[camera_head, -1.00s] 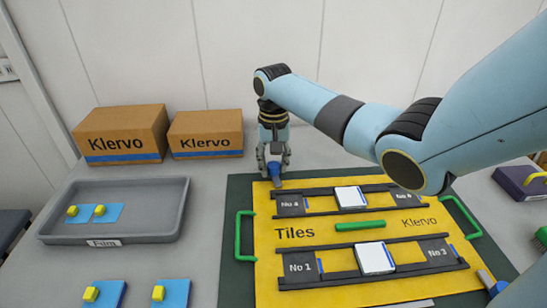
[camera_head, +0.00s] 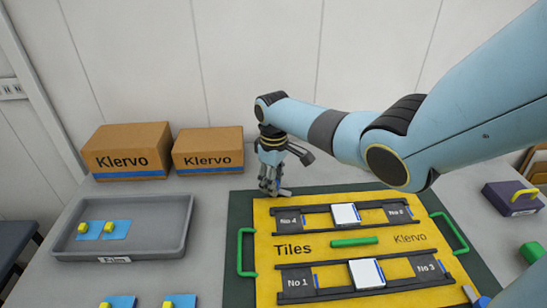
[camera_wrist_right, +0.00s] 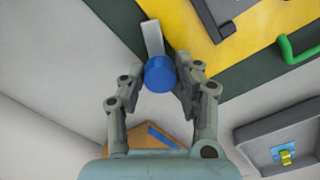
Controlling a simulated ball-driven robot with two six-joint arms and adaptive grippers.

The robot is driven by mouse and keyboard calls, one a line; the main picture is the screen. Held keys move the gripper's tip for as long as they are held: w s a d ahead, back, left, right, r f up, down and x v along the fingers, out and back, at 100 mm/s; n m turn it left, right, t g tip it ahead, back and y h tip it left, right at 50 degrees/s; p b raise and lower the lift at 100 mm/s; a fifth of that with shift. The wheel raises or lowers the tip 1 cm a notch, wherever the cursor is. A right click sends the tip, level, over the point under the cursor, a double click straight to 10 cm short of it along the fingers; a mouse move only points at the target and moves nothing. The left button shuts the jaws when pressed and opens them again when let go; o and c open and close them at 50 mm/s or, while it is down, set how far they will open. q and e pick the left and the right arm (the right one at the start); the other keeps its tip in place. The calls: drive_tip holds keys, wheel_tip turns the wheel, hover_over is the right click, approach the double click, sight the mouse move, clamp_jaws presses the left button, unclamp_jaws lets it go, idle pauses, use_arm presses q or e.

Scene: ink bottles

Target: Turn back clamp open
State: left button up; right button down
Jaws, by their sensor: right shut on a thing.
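The back clamp stands at the back left edge of the yellow board (camera_head: 385,238). Its round blue knob (camera_wrist_right: 160,74) is between the fingers of my right gripper (camera_wrist_right: 162,85) in the wrist view. A light grey clamp arm (camera_wrist_right: 152,38) runs from the knob over the dark green border. In the head view, my right gripper (camera_head: 269,188) points down at the back left corner of the board, shut on the knob, and hides most of the clamp. The front clamp (camera_head: 472,294) shows at the board's front right. My left gripper is not in view.
A grey tray (camera_head: 122,250) with blue tiles is at the left. Two Klervo boxes (camera_head: 128,152) (camera_head: 208,151) stand behind it. White tiles (camera_head: 345,214) lie between dark rails on the board. A purple block (camera_head: 513,197) is at the right.

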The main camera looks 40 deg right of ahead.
drive_tip(key=n, duration=0.5)
drive_tip(key=shift+w+r+p, duration=0.1)
drive_tip(key=shift+w+p, duration=0.05)
drive_tip(key=shift+p, duration=0.2)
drive_tip(key=shift+n, duration=0.3)
drive_tip(key=c, duration=0.9)
unclamp_jaws()
drive_tip(key=shift+c, duration=0.2)
wheel_tip(320, 180, up, 12)
